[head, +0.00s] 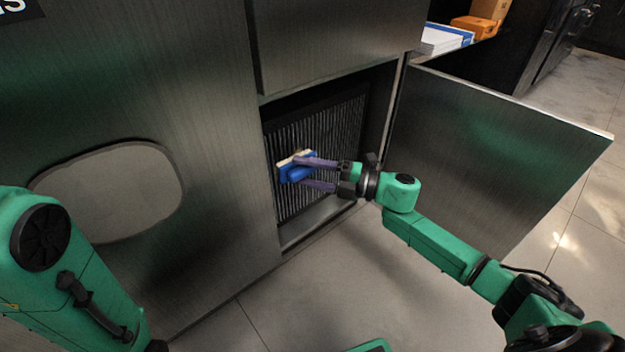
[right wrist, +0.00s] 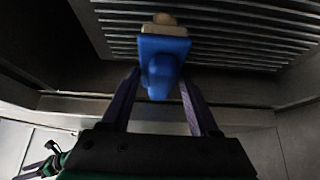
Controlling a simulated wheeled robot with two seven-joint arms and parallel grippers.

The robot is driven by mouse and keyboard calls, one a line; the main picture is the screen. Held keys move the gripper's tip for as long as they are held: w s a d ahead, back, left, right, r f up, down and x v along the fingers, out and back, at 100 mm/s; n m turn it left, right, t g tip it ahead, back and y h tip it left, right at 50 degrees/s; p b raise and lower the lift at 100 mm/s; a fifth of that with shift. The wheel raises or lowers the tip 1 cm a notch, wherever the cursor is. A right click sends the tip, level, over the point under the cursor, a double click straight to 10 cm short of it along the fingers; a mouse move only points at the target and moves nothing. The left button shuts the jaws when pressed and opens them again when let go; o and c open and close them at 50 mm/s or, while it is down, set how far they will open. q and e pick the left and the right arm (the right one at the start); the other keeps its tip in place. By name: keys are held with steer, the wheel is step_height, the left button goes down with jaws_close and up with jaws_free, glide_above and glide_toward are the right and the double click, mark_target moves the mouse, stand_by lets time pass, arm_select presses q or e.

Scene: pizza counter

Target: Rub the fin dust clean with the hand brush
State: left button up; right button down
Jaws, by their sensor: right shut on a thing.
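My right gripper (head: 306,173) is shut on the hand brush (head: 296,170), which has a blue body and a pale cream bristle side. The brush is held in front of the dark finned panel (head: 338,135) inside the open cabinet. In the right wrist view the blue brush (right wrist: 162,62) sits between the purple fingers, its pale edge towards the grey fins (right wrist: 240,45). A small tan lump (right wrist: 164,19) shows just beyond the pale edge; I cannot tell whether it is dust. Contact between bristles and fins is unclear.
The cabinet door (head: 490,150) stands open to the right of my right arm. A steel panel with a rounded plate (head: 110,190) is on the left. Papers (head: 443,40) and an orange object (head: 474,25) lie at the top right. The tiled floor (head: 300,300) in front is clear.

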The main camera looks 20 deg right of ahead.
steer(key=shift+w+a+b, duration=0.25)
steer(key=shift+w, duration=0.4)
steer(key=shift+w+a+b, duration=0.2)
steer(key=shift+w+a, duration=0.05)
steer(key=shift+w, duration=0.35)
stand_by(0.3)
steer(key=shift+w+d+r+y, duration=0.1)
steer(key=shift+w+d+y, duration=0.05)
steer(key=shift+d, duration=0.35)
steer(key=shift+w+d+y, duration=0.1)
steer(key=shift+d+y, duration=0.05)
steer(key=shift+d, duration=0.35)
steer(key=shift+w+d, duration=0.4)
steer(key=shift+d, duration=0.3)
steer(key=shift+w+d, duration=0.1)
steer(key=shift+p, duration=0.3)
